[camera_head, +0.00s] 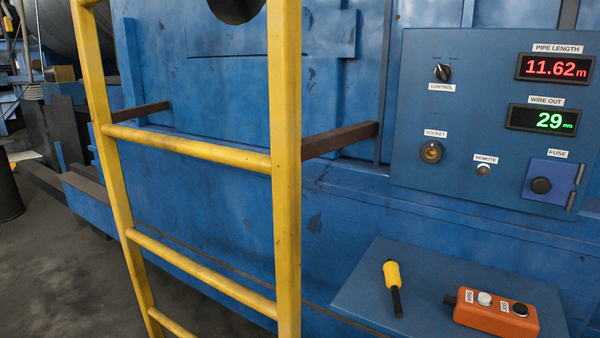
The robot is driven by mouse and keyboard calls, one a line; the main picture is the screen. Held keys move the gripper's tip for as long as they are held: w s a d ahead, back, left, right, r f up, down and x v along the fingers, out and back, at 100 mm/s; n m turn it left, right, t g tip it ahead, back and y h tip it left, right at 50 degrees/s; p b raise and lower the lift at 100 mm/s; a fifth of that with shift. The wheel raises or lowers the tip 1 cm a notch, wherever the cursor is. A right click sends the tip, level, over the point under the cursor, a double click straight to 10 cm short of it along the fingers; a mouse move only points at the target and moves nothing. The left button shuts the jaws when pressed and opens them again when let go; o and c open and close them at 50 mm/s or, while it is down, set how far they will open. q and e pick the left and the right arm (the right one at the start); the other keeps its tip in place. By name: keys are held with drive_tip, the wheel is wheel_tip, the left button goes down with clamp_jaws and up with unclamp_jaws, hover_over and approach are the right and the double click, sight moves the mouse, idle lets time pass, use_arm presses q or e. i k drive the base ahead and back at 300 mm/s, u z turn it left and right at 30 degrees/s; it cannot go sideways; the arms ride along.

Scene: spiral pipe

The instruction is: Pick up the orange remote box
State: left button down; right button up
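The orange remote box (490,318) lies on a blue shelf (372,285) at the bottom right of the head view. It has a white button and a black button on top, each beside a small white label. A short dark stub sticks out at its left end. Neither of my grippers shows in this view. Nothing is seen touching the box.
A yellow-and-black tool (393,285) lies on the shelf left of the box. Above is a blue control panel (470,195) with displays, a knob, a socket and a fuse cover. A yellow ladder (287,200) stands to the left, in front of the blue machine.

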sight(499, 317)
drive_tip(key=k, duration=0.45)
drive_tip(key=z, duration=0.8)
drive_tip(key=i, duration=0.6)
drive_tip(key=z, duration=0.3)
